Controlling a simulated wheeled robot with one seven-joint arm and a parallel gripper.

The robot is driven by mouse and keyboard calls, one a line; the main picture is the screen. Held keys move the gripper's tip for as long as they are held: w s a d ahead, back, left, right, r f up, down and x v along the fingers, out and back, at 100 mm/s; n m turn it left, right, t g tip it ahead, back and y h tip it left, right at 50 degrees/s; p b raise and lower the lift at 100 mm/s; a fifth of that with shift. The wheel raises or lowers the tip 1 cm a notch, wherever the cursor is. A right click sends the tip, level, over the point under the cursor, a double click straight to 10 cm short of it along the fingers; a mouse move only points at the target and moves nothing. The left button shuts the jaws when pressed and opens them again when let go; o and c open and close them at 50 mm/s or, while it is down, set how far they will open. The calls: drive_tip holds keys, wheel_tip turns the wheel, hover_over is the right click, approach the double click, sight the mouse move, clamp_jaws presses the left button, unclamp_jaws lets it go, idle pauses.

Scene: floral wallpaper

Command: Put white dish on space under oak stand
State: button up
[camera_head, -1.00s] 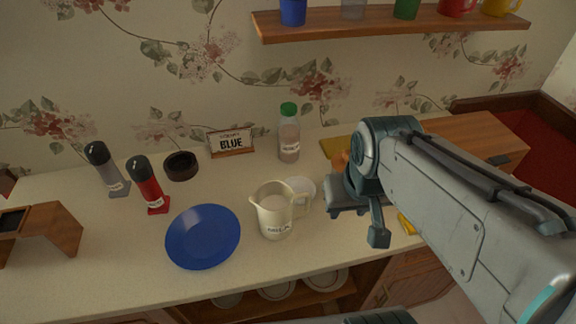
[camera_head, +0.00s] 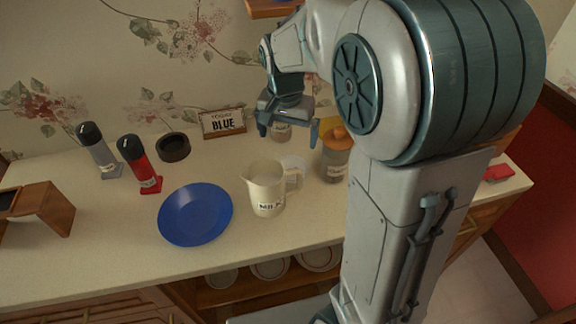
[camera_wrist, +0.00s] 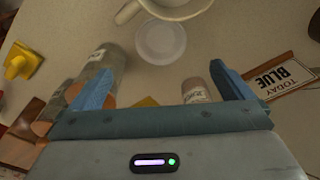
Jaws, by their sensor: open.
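The small white dish (camera_head: 295,162) lies on the counter just behind the milk pitcher (camera_head: 265,188), which partly hides it. The wrist view shows the dish (camera_wrist: 160,42) whole, beyond my fingertips and beside the pitcher's handle. My gripper (camera_head: 288,130) is open and empty, above the counter behind the dish, with its fingers pointing down. It also shows in the wrist view (camera_wrist: 163,75), the fingers spread apart. A brown wooden stand (camera_head: 62,212) with an open space under its top is at the counter's left side.
A blue plate (camera_head: 195,214) lies left of the pitcher. Red (camera_head: 140,165) and grey (camera_head: 98,150) bottles and a dark bowl (camera_head: 173,147) stand behind it. An orange-lidded jar (camera_head: 335,160) stands right of the dish. A "BLUE" sign (camera_head: 223,122) is at the back.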

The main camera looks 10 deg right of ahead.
approach(290, 164)
drive_tip(key=s, duration=0.1)
drive_tip(key=s+a+f, duration=0.1)
drive_tip(key=s, duration=0.1)
drive_tip(key=shift+s+f, duration=0.15)
drive_tip(key=shift+f, duration=0.05)
drive_tip(key=shift+w+d+f+p, duration=0.1)
drive_tip(key=shift+w+f+p, duration=0.1)
drive_tip(key=shift+f, duration=0.65)
drive_tip(key=shift+w+d+f+p, duration=0.1)
drive_tip(key=shift+w+d+f, duration=0.1)
drive_tip(key=shift+f, duration=0.65)
drive_tip(key=shift+w+d+f+p, duration=0.1)
drive_tip(key=shift+w+f, duration=0.05)
drive_tip(key=shift+f, duration=0.7)
drive_tip(key=c, duration=0.9)
drive_tip(key=shift+o, duration=0.2)
drive_tip(key=shift+r, duration=0.15)
